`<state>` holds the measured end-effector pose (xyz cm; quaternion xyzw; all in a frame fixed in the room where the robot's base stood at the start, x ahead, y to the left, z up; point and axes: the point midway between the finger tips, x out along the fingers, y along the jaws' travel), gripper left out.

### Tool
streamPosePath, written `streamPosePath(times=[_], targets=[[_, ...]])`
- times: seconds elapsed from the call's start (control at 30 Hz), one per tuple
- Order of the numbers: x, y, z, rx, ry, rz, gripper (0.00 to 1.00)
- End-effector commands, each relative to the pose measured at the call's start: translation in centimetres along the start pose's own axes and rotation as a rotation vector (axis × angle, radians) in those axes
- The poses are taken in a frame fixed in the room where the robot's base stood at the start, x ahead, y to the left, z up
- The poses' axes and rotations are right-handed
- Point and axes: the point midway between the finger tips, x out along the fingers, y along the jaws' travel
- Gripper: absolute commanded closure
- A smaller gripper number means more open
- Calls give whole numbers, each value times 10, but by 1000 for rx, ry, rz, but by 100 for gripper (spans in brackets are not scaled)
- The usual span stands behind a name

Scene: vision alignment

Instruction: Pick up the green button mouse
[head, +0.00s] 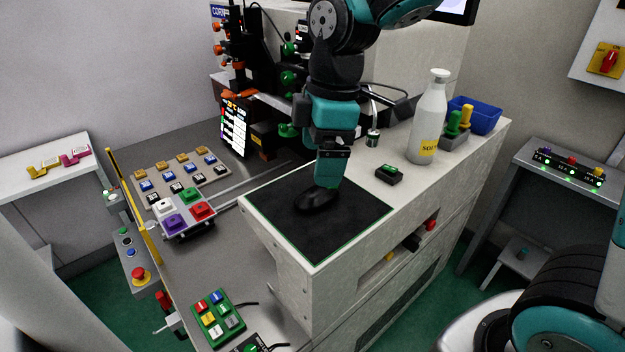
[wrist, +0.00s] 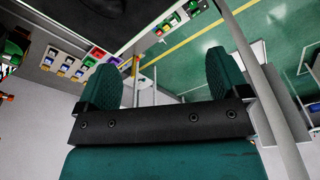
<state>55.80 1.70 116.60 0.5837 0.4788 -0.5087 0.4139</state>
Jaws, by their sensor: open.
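A black mouse (head: 314,201) lies on a black mat (head: 350,225) with a thin green edge, on top of the white cabinet. No green button shows on it from here. My gripper (head: 329,182) points down just above and behind this mouse, partly covering it; I cannot tell if they touch. In the wrist view my gripper (wrist: 163,65) has its two teal fingers wide apart, with nothing held between them. A small black device with a green top (head: 389,173) sits right of the mat, apart from the gripper.
A white bottle (head: 428,120), a blue bin (head: 475,115) and a holder with green and yellow handles (head: 457,132) stand at the back right. Button panels (head: 180,215) lie on the lower grey table at left. The mat's front is clear.

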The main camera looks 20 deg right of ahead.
Motion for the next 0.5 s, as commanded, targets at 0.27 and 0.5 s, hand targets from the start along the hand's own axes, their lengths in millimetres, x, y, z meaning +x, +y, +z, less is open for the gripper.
streamPosePath(times=[0.27, 0.5], targets=[[-11, 84, 3, -439, -121, -24, 7], [13, 96, 11, -517, -141, -41, 7]])
